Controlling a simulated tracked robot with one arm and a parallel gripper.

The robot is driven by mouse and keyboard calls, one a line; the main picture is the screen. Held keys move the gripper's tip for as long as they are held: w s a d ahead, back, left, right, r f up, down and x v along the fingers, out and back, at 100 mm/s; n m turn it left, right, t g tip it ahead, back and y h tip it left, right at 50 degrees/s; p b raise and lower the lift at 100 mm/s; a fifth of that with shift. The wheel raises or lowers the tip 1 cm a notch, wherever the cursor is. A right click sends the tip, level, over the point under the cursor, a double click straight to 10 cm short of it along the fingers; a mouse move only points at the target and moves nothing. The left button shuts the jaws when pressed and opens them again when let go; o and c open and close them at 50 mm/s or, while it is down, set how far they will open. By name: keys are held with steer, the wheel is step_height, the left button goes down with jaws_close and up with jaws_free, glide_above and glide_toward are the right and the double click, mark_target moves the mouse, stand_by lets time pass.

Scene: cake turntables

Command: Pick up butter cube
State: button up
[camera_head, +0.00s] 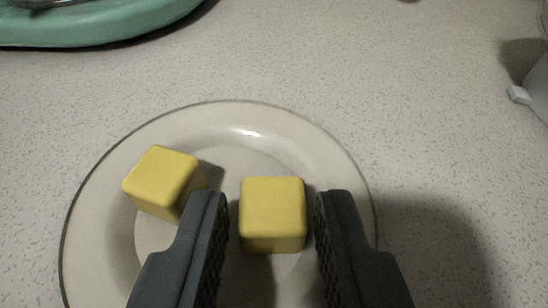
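A yellow butter cube (272,214) sits on a pale plate (97,212), between the two fingers of my gripper (271,212). The gripper is open, with one dark finger on each side of this cube and a small gap showing at both sides. A second yellow butter cube (163,180) sits turned on the plate to the left, just beyond the left finger, which hides its lower right edge. The lower part of the plate is partly hidden by the fingers and cut off by the picture's edge.
A green rounded object (100,28) stands at the top left on the speckled counter (400,90). A grey object with a small tab (520,95) is partly in view at the right edge. The counter behind the plate is clear.

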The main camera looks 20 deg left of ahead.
steer(key=shift+x, duration=0.75)
jaws_close()
steer(key=shift+r, duration=0.1)
